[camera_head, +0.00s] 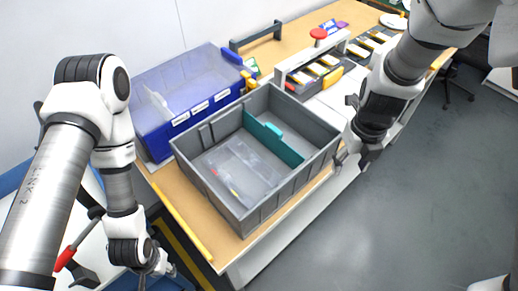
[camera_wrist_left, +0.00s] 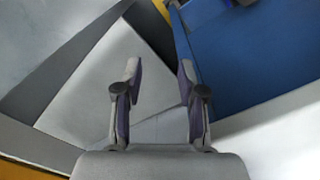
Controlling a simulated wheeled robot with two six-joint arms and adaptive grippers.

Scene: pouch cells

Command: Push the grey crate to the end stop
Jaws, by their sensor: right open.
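The grey crate (camera_head: 291,192) sits on the wooden bench top near its front edge, open side up. A teal divider (camera_head: 287,146) crosses it, and a clear flat piece lies inside. My right gripper (camera_head: 354,162) is open beside the crate's right corner; I cannot tell whether it touches the wall. My left gripper (camera_head: 160,268) hangs low at the left, off the bench and apart from the crate. In the left wrist view (camera_wrist_left: 160,82) its fingers stand apart with nothing between them. A dark grey raised bar (camera_head: 256,38) stands at the back of the bench; I cannot tell whether it is the end stop.
A blue bin with a clear cover (camera_head: 180,92) stands close along the crate's left-back side. Behind the crate are a light frame with a red button (camera_head: 318,33) and trays of cells (camera_head: 320,68). A yellow strip (camera_head: 183,222) runs along the left bench edge.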

